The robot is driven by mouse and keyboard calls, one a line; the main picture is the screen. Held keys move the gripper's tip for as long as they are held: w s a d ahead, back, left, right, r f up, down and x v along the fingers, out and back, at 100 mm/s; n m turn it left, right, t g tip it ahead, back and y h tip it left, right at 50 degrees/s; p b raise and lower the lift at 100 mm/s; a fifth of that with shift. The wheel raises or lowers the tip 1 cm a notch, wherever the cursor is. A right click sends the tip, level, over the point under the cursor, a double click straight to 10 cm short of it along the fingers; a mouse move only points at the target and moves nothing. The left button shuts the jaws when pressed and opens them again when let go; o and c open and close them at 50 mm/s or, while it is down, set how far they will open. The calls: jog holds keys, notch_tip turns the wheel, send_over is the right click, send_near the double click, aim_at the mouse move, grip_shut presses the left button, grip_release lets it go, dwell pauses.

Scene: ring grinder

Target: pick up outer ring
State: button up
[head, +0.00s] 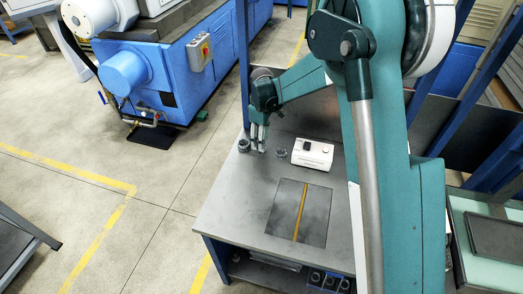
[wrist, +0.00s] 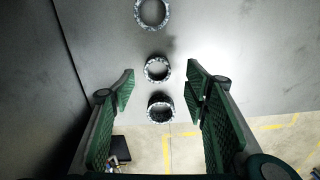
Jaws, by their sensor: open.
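Three metal rings lie in a row on the grey tabletop in the wrist view: one at the top (wrist: 137,14), a middle one (wrist: 147,69) and a lower one (wrist: 151,107) near the table edge. Which is the outer ring I cannot tell. My gripper (wrist: 161,76) is open and empty. Its green-padded fingers stand left and right of the middle and lower rings in the picture, apart from both. In the head view my gripper (head: 258,138) is above the table's back left part, between a left ring (head: 244,146) and a right ring (head: 281,154).
A white box (head: 312,154) with a dark top part stands right of the rings. A dark plate with a yellow stripe (head: 286,222) lies on the table (head: 232,215). A blue post (head: 243,65) rises at the table's back left. The table's front left is clear.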

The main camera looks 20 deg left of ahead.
jog(key=shift+w+a+f, duration=0.1)
jog(key=shift+w+f, duration=0.05)
jog(key=shift+f, duration=1.15)
jog(key=shift+w+a+f, duration=0.1)
jog(key=shift+f, duration=1.15)
jog(key=shift+d, duration=0.1)
jog(key=c, duration=1)
